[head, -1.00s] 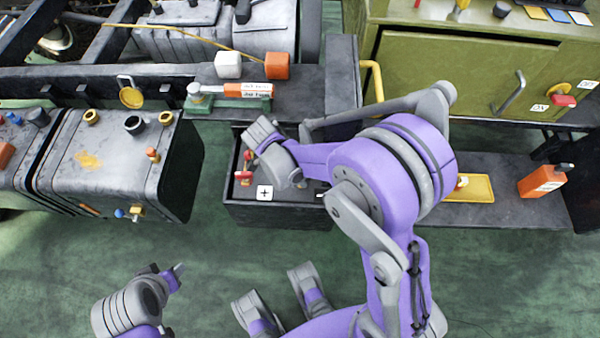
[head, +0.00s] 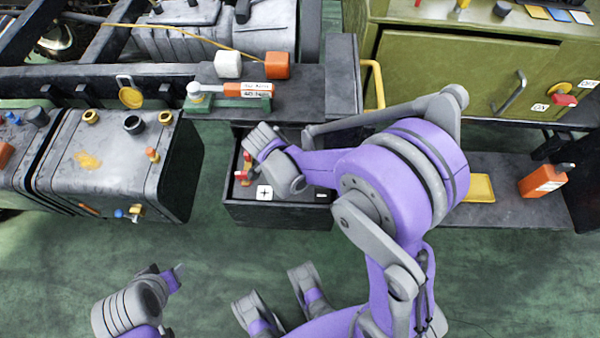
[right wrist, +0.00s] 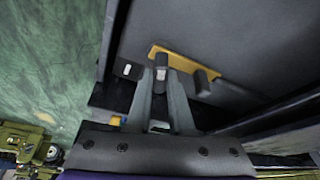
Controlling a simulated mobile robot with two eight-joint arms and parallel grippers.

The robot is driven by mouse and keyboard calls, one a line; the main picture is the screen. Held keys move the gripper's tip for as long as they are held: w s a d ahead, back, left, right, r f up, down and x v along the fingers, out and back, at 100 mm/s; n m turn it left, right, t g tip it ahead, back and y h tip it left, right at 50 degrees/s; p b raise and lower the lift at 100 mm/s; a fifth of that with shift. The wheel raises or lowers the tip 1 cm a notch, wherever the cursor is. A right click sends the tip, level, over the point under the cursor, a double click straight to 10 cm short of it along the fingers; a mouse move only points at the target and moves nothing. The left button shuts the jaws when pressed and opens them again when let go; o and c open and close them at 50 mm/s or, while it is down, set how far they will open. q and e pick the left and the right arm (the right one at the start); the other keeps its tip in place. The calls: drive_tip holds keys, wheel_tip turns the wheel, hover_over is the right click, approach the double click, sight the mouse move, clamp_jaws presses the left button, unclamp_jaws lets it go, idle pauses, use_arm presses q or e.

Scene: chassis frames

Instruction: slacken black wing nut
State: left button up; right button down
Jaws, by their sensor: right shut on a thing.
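The black wing nut (right wrist: 161,60) is between the fingertips of my right gripper (right wrist: 162,78) in the right wrist view. The fingers are shut on it. It sits at a yellow bar (right wrist: 183,60) inside a dark box. In the head view my right wrist is over the open black box (head: 275,213) with plus and minus labels, and it hides the wing nut and fingertips. My left gripper (head: 176,277) is at the lower left of the head view, away from the box, and its finger gap does not show clearly.
A red clamp-like part (head: 244,170) stands at the box's left side. A grey tank (head: 120,165) is to the left. A frame rail (head: 310,95) runs behind the box. A green cabinet (head: 450,70) and a shelf with an orange bottle (head: 540,181) are on the right. Green floor in front is mostly open.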

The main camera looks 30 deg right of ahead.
drive_tip(key=n+t, duration=0.1)
drive_tip(key=n, duration=0.2)
drive_tip(key=shift+s+n, duration=0.15)
drive_tip(key=shift+n, duration=0.15)
drive_tip(key=n+t, duration=0.1)
drive_tip(key=n, duration=0.2)
drive_tip(key=shift+s+n+t+b, duration=0.1)
drive_tip(key=shift+n+t+b, duration=0.2)
drive_tip(key=shift+t, duration=0.1)
drive_tip(key=n+t, duration=0.1)
drive_tip(key=n, duration=0.1)
drive_tip(key=n+y, duration=0.1)
drive_tip(key=n, duration=0.2)
drive_tip(key=shift+s+d+n+t+y, duration=0.1)
drive_tip(key=shift+n+t+y, duration=0.2)
drive_tip(key=shift+t, duration=0.1)
drive_tip(key=c, duration=0.8)
unclamp_jaws()
drive_tip(key=p+v, duration=0.3)
drive_tip(key=v, duration=0.7)
drive_tip(key=shift+r, duration=0.4)
drive_tip(key=shift+s, duration=0.1)
drive_tip(key=shift+c, duration=0.2)
